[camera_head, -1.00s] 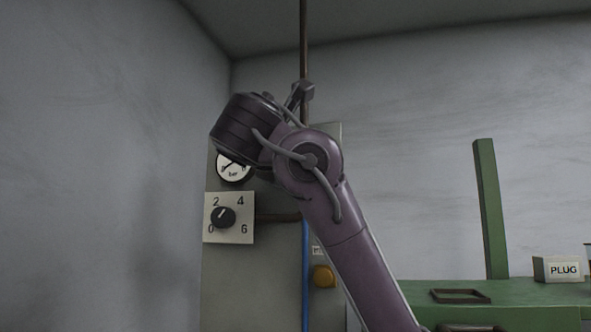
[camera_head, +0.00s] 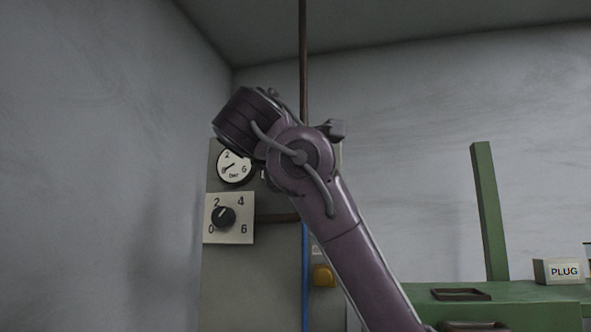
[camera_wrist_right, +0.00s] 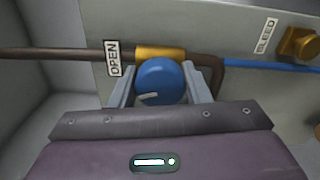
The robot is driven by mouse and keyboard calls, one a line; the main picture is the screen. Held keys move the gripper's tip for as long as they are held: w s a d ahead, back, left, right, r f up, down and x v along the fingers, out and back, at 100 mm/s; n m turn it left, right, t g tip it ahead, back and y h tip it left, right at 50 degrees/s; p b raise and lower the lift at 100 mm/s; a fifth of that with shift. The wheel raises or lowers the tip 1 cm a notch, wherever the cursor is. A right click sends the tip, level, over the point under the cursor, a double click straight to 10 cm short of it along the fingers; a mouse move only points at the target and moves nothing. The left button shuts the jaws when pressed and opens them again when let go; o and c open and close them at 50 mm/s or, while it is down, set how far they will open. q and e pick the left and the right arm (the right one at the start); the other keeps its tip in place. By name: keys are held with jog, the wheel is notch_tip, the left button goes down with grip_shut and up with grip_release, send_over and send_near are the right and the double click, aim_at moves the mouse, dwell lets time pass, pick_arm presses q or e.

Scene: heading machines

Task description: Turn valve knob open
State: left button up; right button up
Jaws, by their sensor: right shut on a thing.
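The blue valve knob (camera_wrist_right: 158,82) shows in the right wrist view, at the end of a brass fitting on a brown pipe. Its white mark points left and slightly down in that picture. My right gripper (camera_wrist_right: 161,88) has one finger on each side of the knob and is shut on it. The OPEN label (camera_wrist_right: 113,58) is left of the knob. In the head view, my right arm hides the knob and the gripper fingers. My left gripper is not in view.
A pressure gauge (camera_head: 235,167) hangs above a black dial knob (camera_head: 223,217) marked 0 to 6. A brass bleed knob (camera_wrist_right: 299,44) is right of the blue knob in the wrist view. A green bench (camera_head: 540,294) with a PLUG box (camera_head: 562,271) stands at right.

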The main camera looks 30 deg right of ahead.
jog(key=shift+m+b, duration=0.4)
jog(key=shift+m, duration=1.5)
jog(key=o, duration=1)
jog(key=shift+c, duration=0.2)
jog(key=b+v, duration=0.3)
jog(key=v, duration=0.4)
jog(key=shift+s+a+b, duration=0.2)
jog(key=shift+s+b, duration=0.05)
jog(key=shift+b, duration=0.05)
